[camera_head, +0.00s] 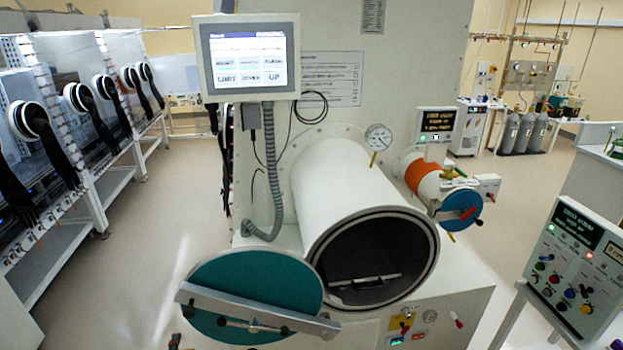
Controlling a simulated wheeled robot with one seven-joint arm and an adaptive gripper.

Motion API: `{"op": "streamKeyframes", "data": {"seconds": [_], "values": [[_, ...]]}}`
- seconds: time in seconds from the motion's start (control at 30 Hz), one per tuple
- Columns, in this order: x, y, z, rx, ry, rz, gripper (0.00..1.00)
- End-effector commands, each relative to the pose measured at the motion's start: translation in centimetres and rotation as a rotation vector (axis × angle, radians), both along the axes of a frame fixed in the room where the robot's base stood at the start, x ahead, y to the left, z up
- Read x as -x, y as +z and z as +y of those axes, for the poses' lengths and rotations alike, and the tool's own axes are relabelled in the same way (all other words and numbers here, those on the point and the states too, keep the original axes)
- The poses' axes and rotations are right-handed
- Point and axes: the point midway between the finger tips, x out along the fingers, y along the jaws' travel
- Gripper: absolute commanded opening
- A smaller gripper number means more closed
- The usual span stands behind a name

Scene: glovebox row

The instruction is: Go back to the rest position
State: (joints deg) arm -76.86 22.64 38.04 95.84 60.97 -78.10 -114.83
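My gripper is not clearly visible in the head view; only a small dark piece shows at the bottom edge, left of the teal door, and I cannot tell what it is. The large white antechamber cylinder (342,190) faces me with its round mouth open. Its teal round door (255,283), with a grey bar across it, is swung out to the lower left. A flat tray (365,282) lies inside the dark chamber.
A touchscreen (245,58) hangs above the chamber. A smaller antechamber with a blue door (461,209) is at its right. A control box (580,262) stands at the right front. Gloveboxes with black gloves (38,125) line the left. The floor (150,220) between is clear.

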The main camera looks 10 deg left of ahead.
Motion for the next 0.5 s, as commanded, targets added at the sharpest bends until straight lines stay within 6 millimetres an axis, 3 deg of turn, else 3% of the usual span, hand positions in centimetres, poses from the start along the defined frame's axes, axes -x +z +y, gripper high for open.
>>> {"op": "streamKeyframes", "data": {"seconds": [0.13, 0.23, 0.37, 0.5], "values": [[0.4, -2.1, 0.9, -0.118, 0.03, 0.122, 0.42], [2.0, -6.1, 2.5, -0.216, 0.093, 0.32, 0.42], [6.0, -11.9, 3.7, -0.299, 0.152, 0.635, 0.42], [10.8, -14.1, 3.7, -0.374, 0.147, 0.973, 0.42]]}}
